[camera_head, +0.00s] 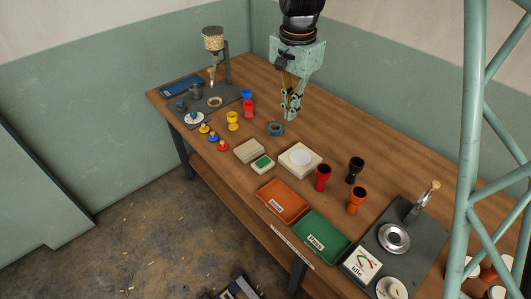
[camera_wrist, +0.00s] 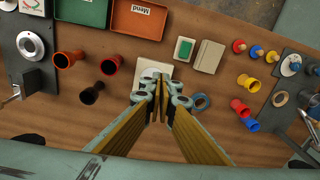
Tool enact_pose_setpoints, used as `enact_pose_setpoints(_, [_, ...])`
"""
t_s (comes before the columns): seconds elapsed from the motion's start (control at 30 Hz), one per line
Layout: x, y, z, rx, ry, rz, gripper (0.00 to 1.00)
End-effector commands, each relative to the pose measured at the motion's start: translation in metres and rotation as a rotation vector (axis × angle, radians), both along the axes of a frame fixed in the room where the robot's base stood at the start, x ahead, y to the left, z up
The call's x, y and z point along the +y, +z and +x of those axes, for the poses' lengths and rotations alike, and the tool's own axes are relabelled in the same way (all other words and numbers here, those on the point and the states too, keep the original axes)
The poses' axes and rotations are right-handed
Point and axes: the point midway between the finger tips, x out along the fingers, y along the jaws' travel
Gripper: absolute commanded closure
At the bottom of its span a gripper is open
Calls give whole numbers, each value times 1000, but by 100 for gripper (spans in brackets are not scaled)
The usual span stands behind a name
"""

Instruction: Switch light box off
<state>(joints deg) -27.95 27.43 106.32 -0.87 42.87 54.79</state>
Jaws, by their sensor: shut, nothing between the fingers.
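A cream square box with a round white disc on top (camera_head: 300,159), which looks like the light box, sits mid-table. In the wrist view the box (camera_wrist: 152,68) is partly hidden behind my fingers; whether it is lit, and where its switch is, I cannot tell. A small pale box with a green top (camera_head: 262,163) stands to its left, beside a plain cream box (camera_head: 249,151). My gripper (camera_head: 290,114) is shut and empty, pointing down above the table behind the light box. Its fingertips also show in the wrist view (camera_wrist: 158,92).
A blue ring (camera_head: 275,128) lies near my gripper. Red (camera_head: 323,177), black (camera_head: 355,170) and orange (camera_head: 357,200) goblet drums stand right of the light box. Orange (camera_head: 283,201) and green (camera_head: 321,237) trays lie at the front edge. A dark station (camera_head: 417,235) stands at right.

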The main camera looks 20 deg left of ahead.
Motion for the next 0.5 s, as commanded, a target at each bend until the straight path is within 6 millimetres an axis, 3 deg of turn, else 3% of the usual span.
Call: enact_pose_setpoints(0.5, [61,-70,15,34,-55,-15,100])
